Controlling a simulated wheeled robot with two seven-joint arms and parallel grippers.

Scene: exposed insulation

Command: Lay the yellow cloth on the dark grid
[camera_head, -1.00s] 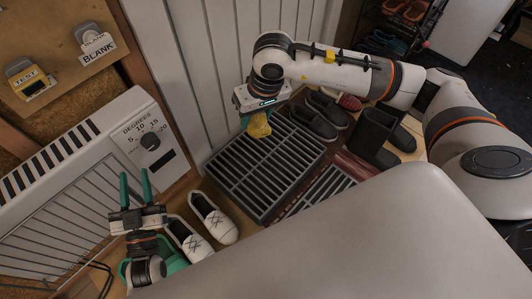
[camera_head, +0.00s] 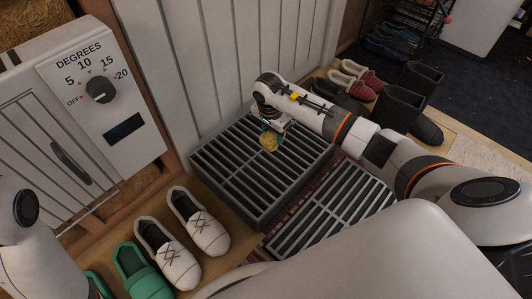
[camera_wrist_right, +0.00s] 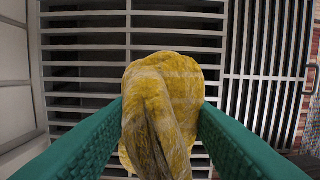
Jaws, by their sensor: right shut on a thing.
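The yellow cloth (camera_head: 270,142) is bunched in my right gripper (camera_head: 272,128), over the dark grid (camera_head: 222,160). In the right wrist view the cloth (camera_wrist_right: 165,85) sits between the two green fingers of the gripper (camera_wrist_right: 162,115), with the slats of the grid (camera_wrist_right: 85,70) behind it. The cloth hangs in a crumpled lump; I cannot tell whether its lower end touches the slats. My left gripper is out of the head view; only part of my left arm shows at the left edge.
A second, lower grate (camera_head: 335,210) lies right of the grid. White shoes (camera_head: 197,225) and green slippers (camera_head: 140,270) stand at the front left. Dark boots (camera_head: 410,95) and other shoes are at the back right. A heater (camera_head: 85,120) and white panelling (camera_head: 220,60) bound the left and back.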

